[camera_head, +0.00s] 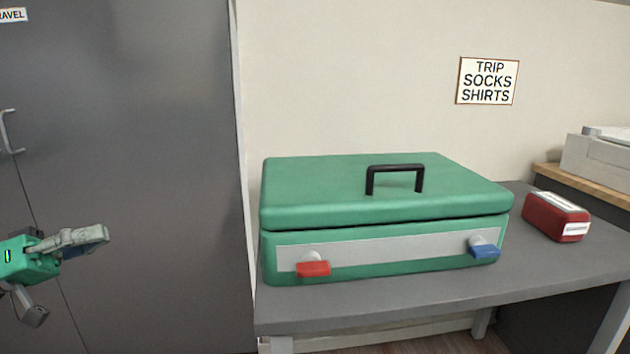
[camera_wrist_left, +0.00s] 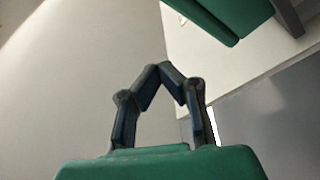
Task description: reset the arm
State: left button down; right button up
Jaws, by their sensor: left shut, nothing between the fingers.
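My left gripper (camera_head: 100,236) is at the left of the head view, in front of the grey cabinet and apart from the suitcase. In the left wrist view its two fingers meet at the tips (camera_wrist_left: 160,70), with nothing between them. My right gripper does not show in the head view. A green suitcase (camera_head: 350,213) lies on the grey table (camera_head: 400,301) with its lid down. It has a black handle (camera_head: 395,170) on top, a red latch (camera_head: 313,268) at front left and a blue latch (camera_head: 486,251) at front right.
A grey cabinet (camera_head: 130,130) with a metal handle stands at the left. A red box with white labels (camera_head: 555,217) lies right of the suitcase. A sign (camera_head: 487,81) reading "TRIP SOCKS SHIRTS" hangs on the wall. A pale grey object (camera_head: 600,155) sits at far right.

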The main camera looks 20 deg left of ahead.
pick_arm(q)
jog(key=w+d+f+n+g+y, duration=0.1)
jog(key=w+d+f+g, duration=0.15)
jog(key=d, duration=0.35)
jog(key=w+d+f+g+y, duration=0.1)
jog(key=w+d+f+g, duration=0.1)
jog(key=w+d+f, duration=0.3)
jog(key=s+d+f+n+g+y, duration=0.2)
jog(key=s+d+f+g+y, duration=0.15)
jog(key=d+f, duration=0.8)
jog(key=s+d+f+g+y, duration=0.1)
jog(key=s+f+g+y, duration=0.1)
jog(key=s+f, duration=0.4)
jog(key=s+d+f+g+y, duration=0.15)
jog(key=s+f, duration=0.25)
jog(key=f, duration=0.5)
jog(key=s+a+f+m+y, duration=0.3)
jog(key=s+a+f+y, duration=0.45)
jog(key=s+a, duration=0.2)
notch_tip(320, 180, up, 18)
jog(key=d+p, duration=0.1)
jog(key=p, duration=1.7)
jog(key=shift+g, duration=0.45)
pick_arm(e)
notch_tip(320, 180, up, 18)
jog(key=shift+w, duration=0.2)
